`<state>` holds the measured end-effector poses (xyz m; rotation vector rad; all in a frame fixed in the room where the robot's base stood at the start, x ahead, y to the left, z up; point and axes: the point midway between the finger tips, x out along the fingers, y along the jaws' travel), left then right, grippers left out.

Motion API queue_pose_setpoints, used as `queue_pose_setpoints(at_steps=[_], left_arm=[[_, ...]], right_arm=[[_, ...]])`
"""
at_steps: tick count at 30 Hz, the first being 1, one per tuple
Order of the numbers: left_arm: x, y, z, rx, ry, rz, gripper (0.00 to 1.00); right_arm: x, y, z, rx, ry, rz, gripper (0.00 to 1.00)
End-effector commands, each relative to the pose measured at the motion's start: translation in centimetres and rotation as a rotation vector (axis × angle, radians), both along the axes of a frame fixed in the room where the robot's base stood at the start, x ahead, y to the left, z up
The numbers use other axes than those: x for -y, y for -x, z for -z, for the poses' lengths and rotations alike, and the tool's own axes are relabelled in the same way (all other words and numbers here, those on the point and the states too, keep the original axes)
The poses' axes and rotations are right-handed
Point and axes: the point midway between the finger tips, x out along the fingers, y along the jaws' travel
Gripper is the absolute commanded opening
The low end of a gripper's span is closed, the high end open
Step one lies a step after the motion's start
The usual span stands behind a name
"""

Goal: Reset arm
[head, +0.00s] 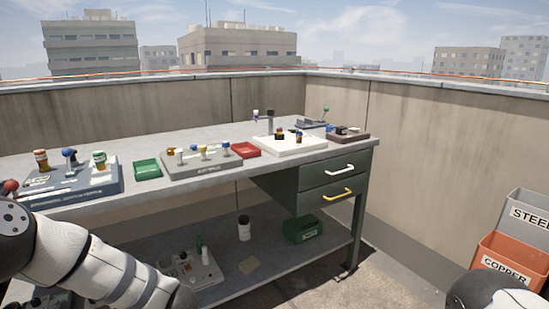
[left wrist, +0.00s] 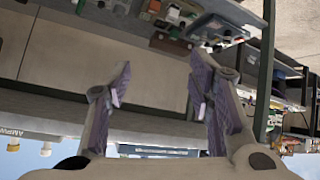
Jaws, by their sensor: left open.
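My left arm (head: 95,265) comes in from the left in the head view, in front of the bench's left part. Its gripper is outside the head view's frame. In the left wrist view my left gripper (left wrist: 160,90) has two purple-padded fingers spread apart with nothing between them. That view looks upside down, with the sky at the bottom and the bench's lower shelf items at the top. Part of my right arm (head: 495,292) shows at the lower right of the head view. Its gripper is not visible.
A grey bench (head: 130,208) carries several panels with knobs, a green tray (head: 147,169) and a red tray (head: 243,149). Its drawers have a white handle (head: 340,169) and a yellow handle (head: 337,194). A green box (head: 302,229) sits on the lower shelf. An orange COPPER bin (head: 505,258) stands right.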

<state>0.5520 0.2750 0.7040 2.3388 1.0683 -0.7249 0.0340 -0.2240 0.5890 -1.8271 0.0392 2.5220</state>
Motion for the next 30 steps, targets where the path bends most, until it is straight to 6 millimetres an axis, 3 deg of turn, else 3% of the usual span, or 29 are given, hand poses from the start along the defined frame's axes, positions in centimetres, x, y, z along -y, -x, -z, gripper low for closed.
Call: queue_pose_setpoints(at_steps=[1, 4, 8, 9, 12, 15, 18, 22, 30], left_arm=[[1.8, 2.7, 2.1, -0.059, -0.011, 0.131, 0.48], [4.6, 9.5, 7.0, -0.207, 0.013, 0.366, 0.48], [6.6, 20.1, 11.1, -0.428, 0.083, 0.597, 0.48], [6.9, 23.5, 11.8, -0.501, 0.111, 0.655, 0.48], [6.9, 32.3, 12.2, -0.69, 0.186, 0.769, 0.48], [6.4, 39.9, 11.3, -0.86, 0.26, 0.841, 0.48], [5.7, 45.2, 9.8, -0.989, 0.317, 0.878, 0.48], [5.3, 48.6, 8.6, -1.073, 0.356, 0.895, 0.48], [5.3, 49.0, 8.5, -1.085, 0.365, 0.896, 0.48]], right_arm=[[0.0, -0.6, -0.6, 0.019, 0.0, 0.0, 0.0], [0.0, -1.1, -1.1, 0.037, -0.001, 0.0, 0.0], [0.0, -1.7, -1.7, 0.058, 0.0, 0.002, 0.0], [0.0, -1.9, -1.9, 0.064, 0.0, 0.002, 0.0], [0.0, -2.3, -2.3, 0.08, -0.001, 0.002, 0.0], [0.0, -2.7, -2.7, 0.093, -0.001, 0.003, 0.0], [0.0, -2.9, -2.9, 0.101, 0.0, 0.003, 0.0], [0.0, -3.0, -3.0, 0.104, 0.0, 0.003, 0.0], [0.0, -3.0, -3.0, 0.102, 0.0, 0.003, 0.0]])
